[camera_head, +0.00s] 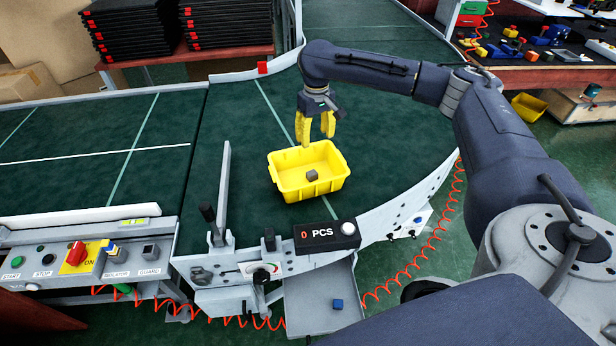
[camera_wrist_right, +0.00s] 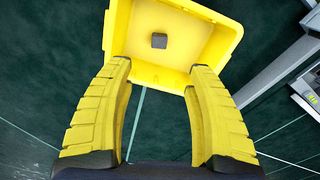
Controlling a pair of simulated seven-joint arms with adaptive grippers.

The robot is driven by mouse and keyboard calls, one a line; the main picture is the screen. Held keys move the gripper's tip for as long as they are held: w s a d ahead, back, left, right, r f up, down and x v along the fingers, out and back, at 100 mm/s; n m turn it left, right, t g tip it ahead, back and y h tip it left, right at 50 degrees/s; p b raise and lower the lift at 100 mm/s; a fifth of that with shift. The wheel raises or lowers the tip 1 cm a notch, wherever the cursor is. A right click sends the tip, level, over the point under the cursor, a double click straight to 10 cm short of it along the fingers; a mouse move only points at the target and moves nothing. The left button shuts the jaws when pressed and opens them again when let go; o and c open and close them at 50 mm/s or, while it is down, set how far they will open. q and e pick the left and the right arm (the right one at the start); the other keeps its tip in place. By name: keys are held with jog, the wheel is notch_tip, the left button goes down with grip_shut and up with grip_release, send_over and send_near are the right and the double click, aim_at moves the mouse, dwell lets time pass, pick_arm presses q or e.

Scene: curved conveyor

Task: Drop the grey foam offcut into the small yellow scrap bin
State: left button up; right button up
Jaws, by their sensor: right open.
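The yellow scrap bin (camera_head: 330,186) stands upright on the green curved conveyor; it also shows at the top of the right wrist view (camera_wrist_right: 225,38). The grey foam offcut (camera_head: 312,175), a small dark grey cube, is inside the bin's outline. It also shows against the bin's yellow inside in the right wrist view (camera_wrist_right: 159,41), clear of the fingers. I cannot tell whether it touches the bin floor. My right gripper (camera_head: 316,138) has yellow fingers and is open and empty at the bin's far rim; its fingers are spread in the wrist view (camera_wrist_right: 158,66). My left gripper is not in view.
A counter box reading 0 PCS (camera_head: 327,234) sits at the conveyor's front edge. Below it, a metal chute (camera_head: 315,305) holds a blue cube (camera_head: 337,304). A control panel (camera_head: 75,262) is at left. The belt left of the bin is clear.

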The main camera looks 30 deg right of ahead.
jog(key=shift+r, duration=0.9)
